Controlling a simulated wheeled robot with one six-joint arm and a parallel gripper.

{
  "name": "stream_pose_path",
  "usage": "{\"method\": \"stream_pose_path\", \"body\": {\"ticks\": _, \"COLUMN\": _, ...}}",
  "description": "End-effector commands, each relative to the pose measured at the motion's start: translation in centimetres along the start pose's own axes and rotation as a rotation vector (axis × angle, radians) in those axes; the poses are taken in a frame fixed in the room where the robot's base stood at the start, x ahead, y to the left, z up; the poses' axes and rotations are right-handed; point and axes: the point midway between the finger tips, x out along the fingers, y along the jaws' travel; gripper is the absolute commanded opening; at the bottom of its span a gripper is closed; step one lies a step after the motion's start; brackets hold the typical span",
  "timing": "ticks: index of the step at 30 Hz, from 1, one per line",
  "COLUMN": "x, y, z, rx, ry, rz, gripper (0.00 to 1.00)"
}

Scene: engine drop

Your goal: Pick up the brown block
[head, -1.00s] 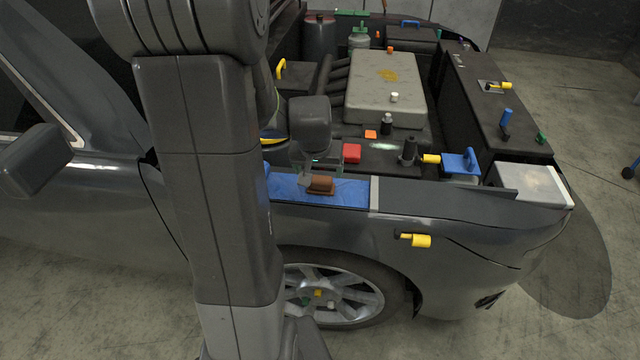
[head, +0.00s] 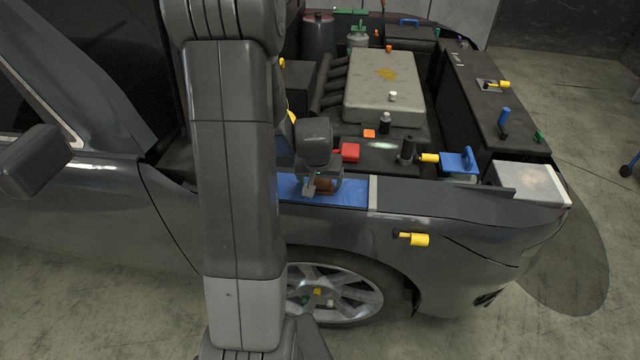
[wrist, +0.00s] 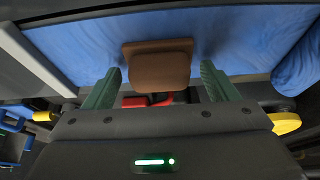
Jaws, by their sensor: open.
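The brown block (head: 324,185) rests on the blue cloth (head: 352,193) on the car's fender, partly hidden by my gripper in the head view. In the wrist view the brown block (wrist: 160,66) lies ahead of my gripper, between the lines of the two green fingers. My gripper (wrist: 160,84) is open, with one finger on each side of the block's near part and a gap on both sides. In the head view my gripper (head: 318,188) is right at the block.
A red block (head: 350,152) lies just behind in the engine bay. A black cylinder (head: 407,150) and a blue-handled part (head: 460,161) stand to the right. A yellow knob (head: 418,239) sticks out from the fender side. A grey engine cover (head: 384,85) lies further back.

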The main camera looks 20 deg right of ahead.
Motion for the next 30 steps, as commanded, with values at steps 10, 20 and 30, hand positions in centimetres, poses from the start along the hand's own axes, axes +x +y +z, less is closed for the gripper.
{"method": "stream_pose_path", "body": {"ticks": 10, "x": -0.1, "y": 0.0, "z": 0.0, "rx": 0.0, "ry": 0.0, "rz": 0.0, "gripper": 0.4}}
{"method": "stream_pose_path", "body": {"ticks": 20, "x": -0.9, "y": 0.0, "z": -0.4, "rx": 0.0, "ry": 0.003, "rz": 0.0, "gripper": 0.4}}
{"method": "stream_pose_path", "body": {"ticks": 30, "x": -6.3, "y": 0.0, "z": -2.7, "rx": 0.0, "ry": 0.006, "rz": 0.0, "gripper": 0.4}}
